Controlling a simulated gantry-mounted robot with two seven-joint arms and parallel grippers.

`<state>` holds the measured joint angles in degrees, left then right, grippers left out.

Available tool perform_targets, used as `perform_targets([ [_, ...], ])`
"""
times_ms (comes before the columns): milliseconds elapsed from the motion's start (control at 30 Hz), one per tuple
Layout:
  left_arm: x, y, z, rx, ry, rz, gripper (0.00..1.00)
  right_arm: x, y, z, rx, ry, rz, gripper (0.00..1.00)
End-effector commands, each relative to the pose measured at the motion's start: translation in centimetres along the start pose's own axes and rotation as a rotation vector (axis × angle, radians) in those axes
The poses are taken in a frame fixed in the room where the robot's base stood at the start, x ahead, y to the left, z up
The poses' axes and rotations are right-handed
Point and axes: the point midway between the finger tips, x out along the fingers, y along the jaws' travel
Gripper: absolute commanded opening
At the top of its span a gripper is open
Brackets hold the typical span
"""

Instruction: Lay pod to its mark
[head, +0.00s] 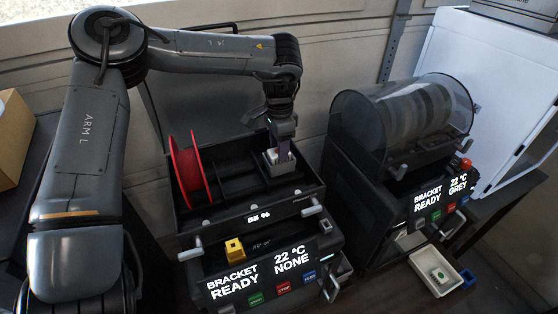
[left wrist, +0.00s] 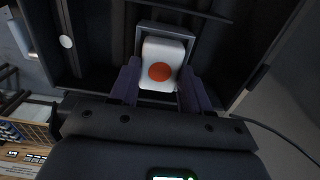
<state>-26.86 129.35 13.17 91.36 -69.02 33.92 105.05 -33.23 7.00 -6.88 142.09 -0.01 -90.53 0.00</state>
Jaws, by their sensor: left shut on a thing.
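The pod is a white block with an orange dot, seen between my left gripper's purple fingers in the left wrist view (left wrist: 163,66). My left gripper (head: 283,150) is shut on it, inside the right part of the open black box (head: 240,203). The pod sits at a small grey square holder (head: 279,168), whose frame surrounds its far side in the left wrist view (left wrist: 139,42). I cannot tell whether the pod rests on the holder's floor. A second white pod with a green mark (head: 440,275) lies in a cream tray. My right gripper is not in view.
A red spool (head: 189,172) stands in the box's left part. The left printer's screen (head: 262,276) and a yellow block (head: 234,250) are in front. A second printer (head: 400,190) with a smoky cover stands at right, the cream tray (head: 419,268) before it.

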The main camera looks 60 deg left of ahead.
Motion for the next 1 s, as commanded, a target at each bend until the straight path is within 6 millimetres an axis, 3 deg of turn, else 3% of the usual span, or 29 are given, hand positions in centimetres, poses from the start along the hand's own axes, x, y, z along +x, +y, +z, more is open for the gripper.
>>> perform_targets([
  [967, 0.56, 0.01, 0.00, 0.000, 0.000, 0.000, 0.17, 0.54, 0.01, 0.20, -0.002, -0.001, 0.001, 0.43],
  [1000, 0.51, 0.01, 0.00, 0.000, 0.000, 0.000, 0.52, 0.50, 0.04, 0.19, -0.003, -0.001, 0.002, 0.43],
])
